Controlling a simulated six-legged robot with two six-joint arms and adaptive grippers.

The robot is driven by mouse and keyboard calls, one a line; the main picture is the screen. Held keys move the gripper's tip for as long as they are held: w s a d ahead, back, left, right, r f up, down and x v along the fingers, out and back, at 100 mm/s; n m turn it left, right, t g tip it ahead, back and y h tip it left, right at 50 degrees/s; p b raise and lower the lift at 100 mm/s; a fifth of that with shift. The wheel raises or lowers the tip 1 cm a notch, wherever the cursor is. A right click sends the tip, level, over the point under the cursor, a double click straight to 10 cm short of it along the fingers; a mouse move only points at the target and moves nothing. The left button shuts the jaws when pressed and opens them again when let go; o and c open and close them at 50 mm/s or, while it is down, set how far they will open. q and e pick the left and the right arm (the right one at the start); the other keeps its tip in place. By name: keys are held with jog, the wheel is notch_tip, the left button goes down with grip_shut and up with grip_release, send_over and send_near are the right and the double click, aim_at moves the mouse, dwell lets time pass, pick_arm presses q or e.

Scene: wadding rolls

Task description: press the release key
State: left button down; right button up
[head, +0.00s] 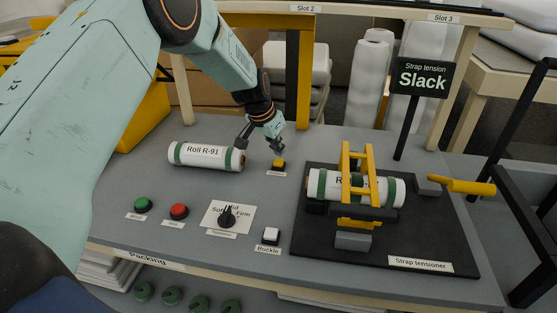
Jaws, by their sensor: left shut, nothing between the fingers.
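A small yellow key (279,163) on a dark base sits on the grey bench, left of the strap tensioner; the label below it is too small to read. My left gripper (279,150) is shut and empty, pointing down just above the yellow key. I cannot tell whether its tips touch the key. The strap tensioner (446,246) is a dark plate holding a white roll (389,190) with green bands under a yellow frame. A sign (422,77) above it reads "Strap tension Slack". My right gripper is not in view.
Roll R-91 (205,155) lies left of my gripper. A green button (142,204), a red button (179,211), a black knob (228,216) and a white Buckle key (270,235) line the front. A yellow handle (462,186) sticks out at the tensioner's right.

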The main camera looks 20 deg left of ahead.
aim_at(278, 162)
pick_arm(q)
notch_tip(278, 162, up, 5)
jog(key=p, duration=0.4)
jog(key=shift+r, duration=0.2)
